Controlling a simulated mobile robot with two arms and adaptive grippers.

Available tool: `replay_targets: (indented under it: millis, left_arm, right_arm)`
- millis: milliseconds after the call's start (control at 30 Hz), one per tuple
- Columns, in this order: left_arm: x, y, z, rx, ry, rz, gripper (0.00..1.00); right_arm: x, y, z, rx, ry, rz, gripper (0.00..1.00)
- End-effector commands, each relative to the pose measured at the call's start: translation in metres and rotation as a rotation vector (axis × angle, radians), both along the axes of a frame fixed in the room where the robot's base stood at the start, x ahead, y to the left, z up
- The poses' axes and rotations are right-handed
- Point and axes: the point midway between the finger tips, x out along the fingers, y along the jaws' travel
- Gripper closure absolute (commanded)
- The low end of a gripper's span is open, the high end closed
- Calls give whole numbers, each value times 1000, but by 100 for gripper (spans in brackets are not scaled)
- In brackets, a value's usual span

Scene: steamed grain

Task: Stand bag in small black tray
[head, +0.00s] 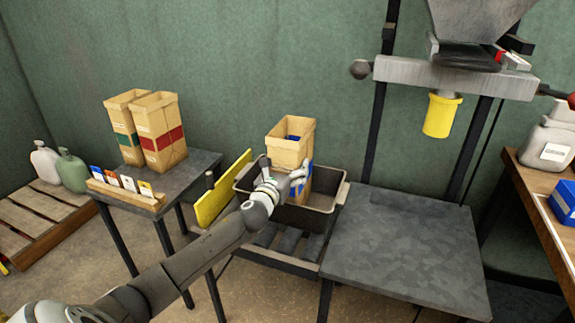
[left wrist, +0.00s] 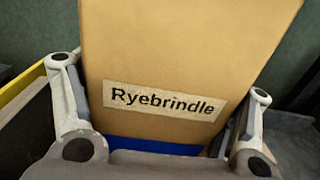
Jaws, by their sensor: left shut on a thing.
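A tan paper bag (head: 289,150) with a blue band stands upright in the head view, its top open. In the left wrist view the bag (left wrist: 180,55) fills the middle and bears a "Ryebrindle" label. My left gripper (head: 283,177) is shut on the bag, with one finger on each side of it. The bag is over or in the small black tray (head: 322,205). The gripper and tray wall hide its base, so I cannot tell whether it touches the tray floor. My right gripper is not in view.
A grey table (head: 405,245) stands right of the tray, its top clear. A dark side table (head: 200,163) at left holds two more bags (head: 165,145) and a wooden card rack (head: 125,195). A yellow panel (head: 222,192) stands beside the tray. A hopper with a yellow spout (head: 441,115) hangs above.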

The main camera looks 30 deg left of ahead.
Motion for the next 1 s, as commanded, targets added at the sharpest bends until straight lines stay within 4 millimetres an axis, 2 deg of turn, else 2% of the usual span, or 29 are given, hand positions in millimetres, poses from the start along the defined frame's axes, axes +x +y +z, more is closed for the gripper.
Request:
replay_targets:
  millis: [33, 100, 133, 267, 733, 867, 1000]
  left_arm:
    - [1, 1, 8, 3, -13, -1, 91]
    - [1, 1, 8, 3, -13, 0, 91]
    - [0, 0, -2, -1, 3, 1, 16]
    - [0, 0, -1, -1, 3, 1, 0]
    - [-4, 0, -1, 0, 3, 1, 0]
    - [-17, -3, -1, 2, 4, 2, 0]
    - [-39, -9, -2, 1, 4, 0, 0]
  right_arm:
    - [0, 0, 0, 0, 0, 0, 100]
    - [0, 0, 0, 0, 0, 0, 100]
    - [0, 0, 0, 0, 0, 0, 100]
    - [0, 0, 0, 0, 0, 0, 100]
    - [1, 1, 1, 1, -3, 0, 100]
    - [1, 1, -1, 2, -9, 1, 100]
    - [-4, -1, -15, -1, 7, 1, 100]
